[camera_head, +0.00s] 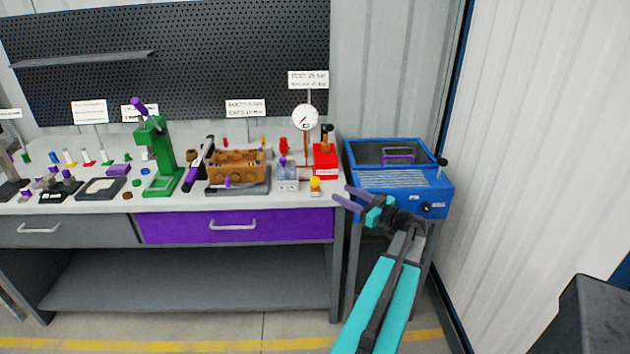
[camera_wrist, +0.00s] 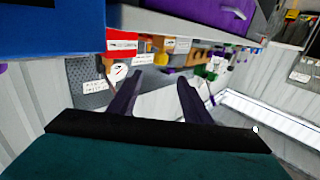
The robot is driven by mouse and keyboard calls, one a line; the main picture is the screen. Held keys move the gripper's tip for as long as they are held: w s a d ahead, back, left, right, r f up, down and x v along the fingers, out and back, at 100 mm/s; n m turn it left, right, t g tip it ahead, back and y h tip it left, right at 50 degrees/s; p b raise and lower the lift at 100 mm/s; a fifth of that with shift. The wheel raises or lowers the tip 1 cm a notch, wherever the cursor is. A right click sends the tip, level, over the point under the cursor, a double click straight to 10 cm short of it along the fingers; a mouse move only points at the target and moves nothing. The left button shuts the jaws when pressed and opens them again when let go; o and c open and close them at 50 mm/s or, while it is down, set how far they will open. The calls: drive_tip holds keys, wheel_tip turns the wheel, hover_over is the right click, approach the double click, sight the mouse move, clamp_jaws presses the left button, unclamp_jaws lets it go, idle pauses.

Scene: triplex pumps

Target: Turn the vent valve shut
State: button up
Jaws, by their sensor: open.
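A red test unit (camera_head: 325,160) with a dark upright lever stands at the right end of the bench, beside a round white gauge (camera_head: 305,117). I cannot make out for sure which part is the vent valve; a small red valve-like piece (camera_head: 283,146) stands left of the gauge. My gripper (camera_head: 343,195) is open and empty, in front of the bench's right end and apart from the red unit. In the wrist view my gripper (camera_wrist: 158,80) shows two parted dark purple fingers. The red unit (camera_wrist: 121,42) and gauge (camera_wrist: 120,72) appear there beyond the fingers, upside down.
A blue washer-like cabinet (camera_head: 400,190) stands right of the bench, close to my arm. Left of the red unit are a brown pump block (camera_head: 237,168), a clear container (camera_head: 287,176), a yellow-topped piece (camera_head: 315,185) and a green press (camera_head: 160,160). Floor ahead of the bench is clear.

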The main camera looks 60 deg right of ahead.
sight(319, 182)
drive_tip(key=w+p, duration=0.1)
drive_tip(key=w, duration=0.3)
drive_tip(key=w+d, duration=0.1)
drive_tip(key=w, duration=0.4)
drive_tip(key=w+d+p, duration=0.1)
drive_tip(key=w, duration=0.3)
drive_tip(key=shift+w+d+p, duration=0.1)
drive_tip(key=shift+w+p, duration=0.2)
drive_tip(key=shift+w, duration=0.05)
drive_tip(key=c, duration=1)
drive_tip(key=shift+c, duration=0.2)
